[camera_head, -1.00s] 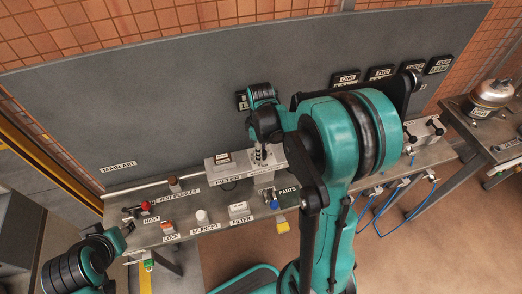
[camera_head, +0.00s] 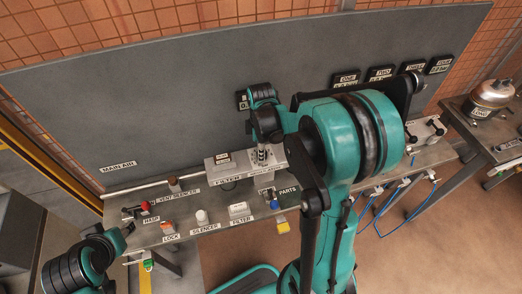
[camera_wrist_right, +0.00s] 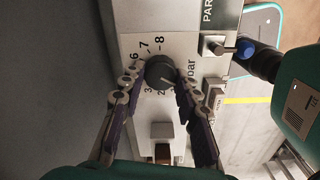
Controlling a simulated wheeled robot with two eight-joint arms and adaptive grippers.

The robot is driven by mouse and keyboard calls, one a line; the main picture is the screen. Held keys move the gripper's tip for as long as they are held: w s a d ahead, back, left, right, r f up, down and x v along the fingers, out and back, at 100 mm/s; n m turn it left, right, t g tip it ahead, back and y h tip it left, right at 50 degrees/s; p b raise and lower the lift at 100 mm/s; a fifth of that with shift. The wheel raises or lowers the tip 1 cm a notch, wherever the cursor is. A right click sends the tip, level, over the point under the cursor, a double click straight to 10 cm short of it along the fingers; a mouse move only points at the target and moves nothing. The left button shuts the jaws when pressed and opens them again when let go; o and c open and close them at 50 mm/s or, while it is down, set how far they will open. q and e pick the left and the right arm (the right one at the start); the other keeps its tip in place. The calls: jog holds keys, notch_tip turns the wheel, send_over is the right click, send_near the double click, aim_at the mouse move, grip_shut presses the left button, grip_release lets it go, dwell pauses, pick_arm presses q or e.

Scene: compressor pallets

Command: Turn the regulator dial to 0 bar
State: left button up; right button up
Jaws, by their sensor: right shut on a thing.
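The regulator dial (camera_wrist_right: 160,72) is a dark round knob on a pale panel, shown in the right wrist view. Printed figures 2, 3, 6, 7, 8 and "bar" show around it; others are covered. A faint light mark on the knob appears to point to the lower right, but the exact setting is unclear. My right gripper (camera_wrist_right: 158,78) has one finger on each side of the dial and is shut on it. In the head view my right gripper (camera_head: 262,155) points down at the grey unit on the bench, hiding the dial.
The bench holds a red-handled hasp (camera_head: 145,206), an orange lock (camera_head: 168,229), a white silencer (camera_head: 202,217) and a filter (camera_head: 239,210). Wall displays (camera_head: 381,74) hang behind; a pot stands on the right table.

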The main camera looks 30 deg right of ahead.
jog(key=o, duration=1.2)
jog(key=shift+c, duration=0.2)
jog(key=shift+r, duration=0.1)
notch_tip(320, 180, up, 12)
jog(key=s+a+f+m+t+b, duration=0.3)
jog(key=s+a+m+t, duration=0.4)
jog(key=s+a+m, duration=0.3)
jog(key=shift+s+a+f+m+b, duration=0.15)
jog(key=shift+s+f+m+b, duration=0.2)
jog(key=shift+f+m, duration=0.65)
